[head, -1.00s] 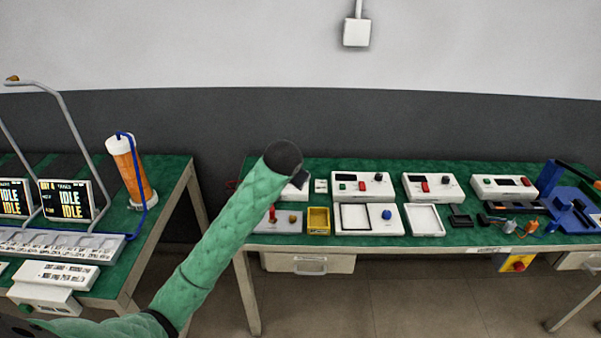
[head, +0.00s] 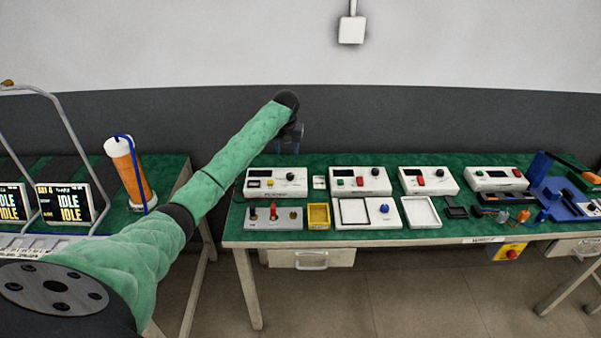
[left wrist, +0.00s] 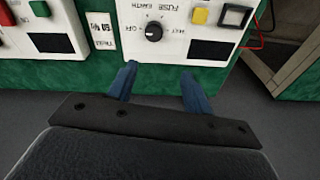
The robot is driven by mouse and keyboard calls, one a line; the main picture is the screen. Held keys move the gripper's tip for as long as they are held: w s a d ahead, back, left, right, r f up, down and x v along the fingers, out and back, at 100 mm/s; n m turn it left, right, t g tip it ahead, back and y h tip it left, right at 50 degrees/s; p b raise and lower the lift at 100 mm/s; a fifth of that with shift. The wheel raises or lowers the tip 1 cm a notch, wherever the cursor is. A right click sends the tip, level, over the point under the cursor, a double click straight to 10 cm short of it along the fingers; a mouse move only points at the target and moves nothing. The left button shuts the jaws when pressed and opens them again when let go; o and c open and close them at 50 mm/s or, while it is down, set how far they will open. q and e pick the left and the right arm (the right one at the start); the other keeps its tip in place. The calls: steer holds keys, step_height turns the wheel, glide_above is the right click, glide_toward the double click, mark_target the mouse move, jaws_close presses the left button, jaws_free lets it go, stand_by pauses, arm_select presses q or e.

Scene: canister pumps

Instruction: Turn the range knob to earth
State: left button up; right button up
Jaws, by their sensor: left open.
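The range knob (left wrist: 153,30) is a small black dial on a white tester box, ringed by printed labels, FUSE and EARTH among them. Its exact pointer setting is too small to tell. In the head view the tester (head: 262,191) stands at the left of the right bench, with its black knob (head: 290,177) on top. My left gripper (left wrist: 158,82) is open and empty, its two blue fingers apart from the knob and not touching it. In the head view the left gripper (head: 289,142) is above the bench's back edge, behind the tester. My right gripper is out of view.
A grey panel with a red lever (head: 273,212) and a yellow tray (head: 318,215) lie in front of the tester. A small white block (head: 319,182) and another white instrument (head: 360,181) stand to its right. The wrist view shows a yellow button (left wrist: 200,16) beside the knob.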

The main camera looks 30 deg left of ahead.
mark_target(290, 174)
arm_select(q)
steer(key=shift+d+f+n+g, duration=0.1)
steer(key=shift+f+n+g, duration=0.3)
steer(key=shift+f, duration=0.45)
steer(key=shift+d+f+n+h, duration=0.2)
steer(key=shift+f+n+h, duration=0.1)
steer(key=shift+n+h, duration=0.1)
steer(key=shift+s+d+n, duration=0.15)
steer(key=shift+d+n, duration=0.1)
steer(key=shift+n, duration=0.75)
steer(key=shift+d+f+p, duration=0.1)
steer(key=shift+f+p, duration=1.2)
steer(key=shift+f, duration=2.55)
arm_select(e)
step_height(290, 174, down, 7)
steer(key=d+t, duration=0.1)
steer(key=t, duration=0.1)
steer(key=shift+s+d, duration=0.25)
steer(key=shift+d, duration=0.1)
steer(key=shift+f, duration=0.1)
arm_select(q)
steer(key=c, duration=1)
steer(key=shift+o, duration=0.2)
